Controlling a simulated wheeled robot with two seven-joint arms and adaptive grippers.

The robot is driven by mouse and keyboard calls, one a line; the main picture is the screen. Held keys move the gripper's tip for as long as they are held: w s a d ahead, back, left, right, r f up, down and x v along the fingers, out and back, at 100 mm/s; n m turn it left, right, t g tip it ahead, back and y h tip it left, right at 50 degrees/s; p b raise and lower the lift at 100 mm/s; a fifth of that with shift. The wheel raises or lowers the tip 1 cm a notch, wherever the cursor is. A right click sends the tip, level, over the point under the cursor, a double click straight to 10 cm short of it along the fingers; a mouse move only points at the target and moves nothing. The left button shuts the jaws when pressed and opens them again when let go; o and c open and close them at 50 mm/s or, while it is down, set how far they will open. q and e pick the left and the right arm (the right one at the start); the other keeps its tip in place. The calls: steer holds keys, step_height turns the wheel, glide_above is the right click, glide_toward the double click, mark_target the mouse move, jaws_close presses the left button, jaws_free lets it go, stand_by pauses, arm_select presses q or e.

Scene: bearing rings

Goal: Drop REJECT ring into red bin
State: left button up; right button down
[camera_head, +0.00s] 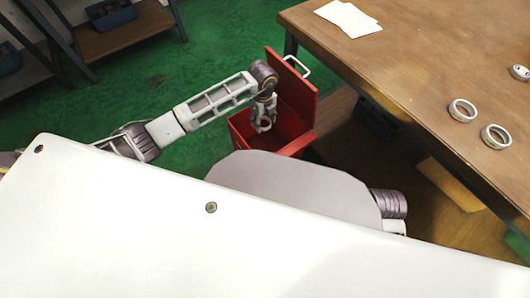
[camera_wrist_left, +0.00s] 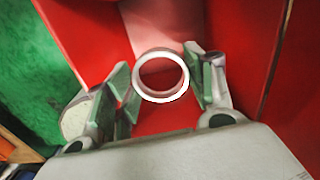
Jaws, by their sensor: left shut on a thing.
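A pale metal ring (camera_wrist_left: 164,97) is held between the two fingertips of my left gripper (camera_wrist_left: 163,76) in the left wrist view. In the head view my left gripper (camera_head: 264,120) hangs over the opening of the red bin (camera_head: 295,94), pointing down, with the ring small between its fingers. The red bin's walls (camera_wrist_left: 240,35) surround the ring on several sides in the left wrist view. The ring is still in the fingers, apart from the bin's floor as far as I can tell. Any marking on it is too small to read. My right gripper is not in view.
The wooden table (camera_head: 430,60) stands to the right of the bin. Two rings (camera_head: 462,118) (camera_head: 495,136) and a smaller part (camera_head: 519,73) lie on it, with white paper (camera_head: 347,17) at the back. Green floor (camera_head: 150,75) is clear left of the bin.

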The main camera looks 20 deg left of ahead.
arm_select(q)
steer(key=shift+f, duration=0.1)
stand_by(0.3)
steer(key=o, duration=1.1)
steer(key=shift+o, duration=0.2)
step_height(320, 180, up, 12)
stand_by(1.0)
